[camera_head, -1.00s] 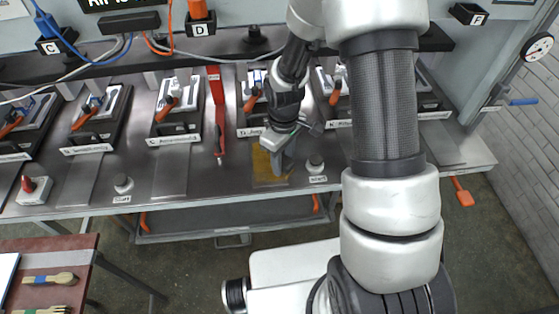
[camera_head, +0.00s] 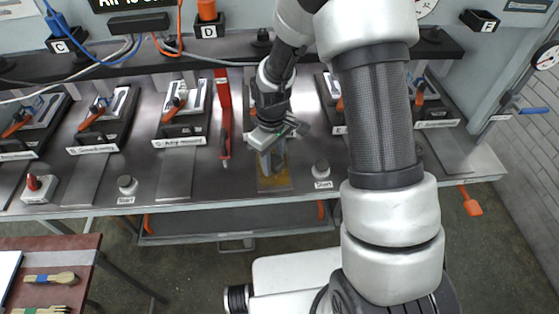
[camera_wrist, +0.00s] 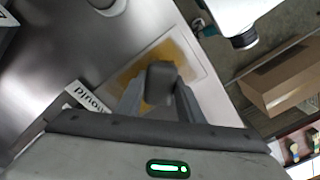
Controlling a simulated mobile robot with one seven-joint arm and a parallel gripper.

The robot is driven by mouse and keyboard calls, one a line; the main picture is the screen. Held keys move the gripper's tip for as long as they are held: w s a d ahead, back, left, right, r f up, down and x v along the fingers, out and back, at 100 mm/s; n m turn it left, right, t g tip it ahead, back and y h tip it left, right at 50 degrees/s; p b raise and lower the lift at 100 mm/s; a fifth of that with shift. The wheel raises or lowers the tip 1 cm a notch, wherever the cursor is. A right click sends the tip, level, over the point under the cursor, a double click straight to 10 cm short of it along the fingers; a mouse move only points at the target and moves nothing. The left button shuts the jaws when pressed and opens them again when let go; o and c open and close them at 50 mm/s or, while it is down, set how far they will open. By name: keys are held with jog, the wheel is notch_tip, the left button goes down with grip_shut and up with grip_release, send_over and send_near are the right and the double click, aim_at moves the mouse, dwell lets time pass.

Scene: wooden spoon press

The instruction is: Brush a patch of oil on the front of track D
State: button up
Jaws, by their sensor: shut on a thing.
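My gripper (camera_head: 271,162) is shut on a dark grey, block-shaped thing, and points down over the front end of a metal track. That held thing (camera_wrist: 162,80) shows between the fingers (camera_wrist: 160,92) in the wrist view; whether it is a brush cannot be told. A yellow-brown patch (camera_head: 276,185) lies on the front of the track, by the table's front edge. In the wrist view the patch (camera_wrist: 185,54) spreads around and beyond the held thing, which hides part of it. Contact with the surface cannot be told. The D sign (camera_head: 209,31) hangs above.
A red upright tool (camera_head: 224,115) stands left of my gripper. A start button (camera_head: 321,168) is to the right. Several presses with orange handles (camera_head: 181,125) line the steel table. A brown side table (camera_head: 85,258) with wooden spoons (camera_head: 50,276) is at lower left.

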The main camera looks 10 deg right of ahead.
jog(key=shift+w+a+r+b, duration=0.1)
jog(key=shift+a+b, duration=0.2)
jog(key=shift+a, duration=1.75)
jog(key=shift+w, duration=1.1)
jog(key=shift+s+d+f, duration=0.1)
jog(key=shift+d, duration=1.05)
jog(key=shift+s+d+f, duration=0.1)
jog(key=shift+d, duration=2.95)
jog(key=shift+w+r, duration=0.2)
jog(key=shift+w, duration=0.85)
jog(key=shift+w+a+f+b, duration=0.1)
jog(key=shift+a+b, duration=0.25)
jog(key=shift+a, duration=1.75)
jog(key=shift+w+a+f+b, duration=0.1)
jog(key=shift+a+b, duration=0.2)
jog(key=shift+a, duration=1.75)
jog(key=shift+w+d+r, duration=0.1)
jog(key=shift+w, duration=1)
jog(key=shift+s+d, duration=0.15)
jog(key=shift+d, duration=1.95)
jog(key=shift+s+d, duration=0.1)
jog(key=shift+d, duration=1.95)
